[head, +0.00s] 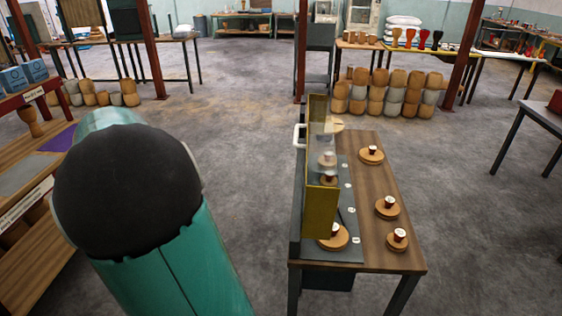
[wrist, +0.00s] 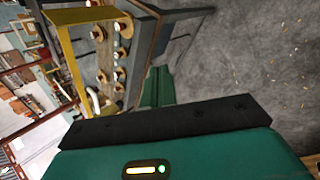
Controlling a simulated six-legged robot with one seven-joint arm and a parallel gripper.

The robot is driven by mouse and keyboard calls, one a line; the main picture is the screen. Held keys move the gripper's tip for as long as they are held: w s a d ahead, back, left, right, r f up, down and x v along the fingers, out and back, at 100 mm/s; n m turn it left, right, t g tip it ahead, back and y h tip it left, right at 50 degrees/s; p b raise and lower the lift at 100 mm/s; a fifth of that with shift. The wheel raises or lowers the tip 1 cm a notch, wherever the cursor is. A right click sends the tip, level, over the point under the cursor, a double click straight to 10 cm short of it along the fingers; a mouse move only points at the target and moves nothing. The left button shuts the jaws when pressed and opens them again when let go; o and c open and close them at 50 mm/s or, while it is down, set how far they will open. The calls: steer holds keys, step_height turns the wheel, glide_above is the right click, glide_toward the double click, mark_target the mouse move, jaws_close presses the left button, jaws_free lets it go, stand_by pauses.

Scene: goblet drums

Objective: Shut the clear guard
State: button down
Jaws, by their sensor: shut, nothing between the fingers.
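The clear guard (head: 322,190) has a yellow frame and a see-through panel. It stands raised, roughly upright, over the left part of a small wooden table, with drum parts showing through it. A white handle (head: 299,136) sticks out from its left side. In the wrist view, the yellow frame (wrist: 66,58) is at the upper left, and the white handle (wrist: 93,101) is near my gripper (wrist: 165,121). My gripper shows as a dark bar on a green housing; its fingertips are not clear. It appears shut and empty. I cannot tell whether it touches the handle. My arm hides it in the head view.
The wooden table (head: 378,235) holds several round wooden discs with small dark-red cups. A grey plate (head: 349,248) lies under the guard. A shelf unit (head: 40,250) stands at the left. Stacked drums (head: 392,93) stand behind. Open floor (head: 480,230) lies right of the table.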

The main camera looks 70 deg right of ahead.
steer(key=s+d+m+g, duration=0.3)
steer(key=d+g, duration=0.2)
steer(key=d, duration=0.5)
steer(key=m+g, duration=0.4)
steer(key=g, duration=0.2)
glide_toward(311, 154)
steer(key=s+a, duration=0.3)
steer(key=s, duration=0.3)
steer(key=shift+s+a+f, duration=0.3)
steer(key=shift+s, duration=0.1)
steer(key=shift+s, duration=0.1)
